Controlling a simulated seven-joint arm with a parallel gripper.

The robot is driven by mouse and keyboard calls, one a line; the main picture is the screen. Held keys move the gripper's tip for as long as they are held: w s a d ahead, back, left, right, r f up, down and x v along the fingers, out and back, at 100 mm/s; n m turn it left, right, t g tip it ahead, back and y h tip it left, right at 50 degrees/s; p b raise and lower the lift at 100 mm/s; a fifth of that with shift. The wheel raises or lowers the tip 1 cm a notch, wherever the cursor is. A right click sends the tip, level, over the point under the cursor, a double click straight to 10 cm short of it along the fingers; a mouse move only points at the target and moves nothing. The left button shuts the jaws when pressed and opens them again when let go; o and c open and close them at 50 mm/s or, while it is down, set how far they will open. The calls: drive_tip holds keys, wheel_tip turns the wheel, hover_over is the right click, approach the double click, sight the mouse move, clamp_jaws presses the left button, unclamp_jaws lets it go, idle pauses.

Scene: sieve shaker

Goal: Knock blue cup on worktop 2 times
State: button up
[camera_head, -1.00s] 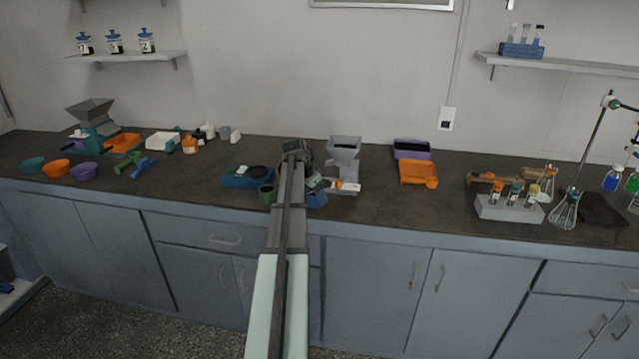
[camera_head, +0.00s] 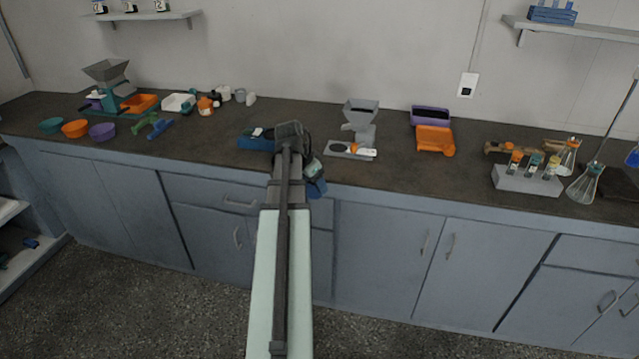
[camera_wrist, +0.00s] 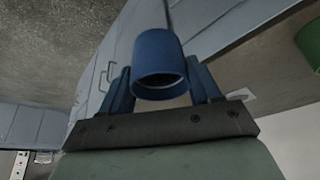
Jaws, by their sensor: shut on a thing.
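The blue cup (camera_head: 317,188) shows beside the end of my arm in the head view, against the front edge of the worktop (camera_head: 210,150). In the wrist view the blue cup (camera_wrist: 157,52) sits between the blue fingers of my gripper (camera_wrist: 162,80), with its round opening facing the camera. My gripper is shut on it. In the head view my gripper (camera_head: 313,172) is partly hidden behind my arm. I cannot tell whether the cup touches the worktop.
A blue device (camera_head: 256,140) stands close left of my arm, and a grey hopper device (camera_head: 360,125) stands to the right. A green object (camera_wrist: 311,42) is at the wrist view's right edge.

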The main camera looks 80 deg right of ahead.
drive_tip(key=shift+w+d+r, duration=0.25)
drive_tip(key=shift+w+d, duration=0.8)
drive_tip(key=shift+d, duration=1.55)
drive_tip(key=shift+w+d+r, duration=0.3)
drive_tip(key=shift+w+d, duration=0.75)
drive_tip(key=shift+d, duration=1.55)
drive_tip(key=shift+w+d+r, duration=0.25)
drive_tip(key=shift+w+d, duration=0.8)
drive_tip(key=shift+d, duration=1.55)
drive_tip(key=shift+f, duration=0.35)
wheel_tip(320, 180, down, 3)
drive_tip(key=shift+a+f, duration=0.1)
drive_tip(key=shift+f, duration=0.05)
drive_tip(key=shift+c, duration=1.2)
drive_tip(key=shift+f, duration=0.15)
clamp_jaws()
drive_tip(key=shift+r, duration=2.1)
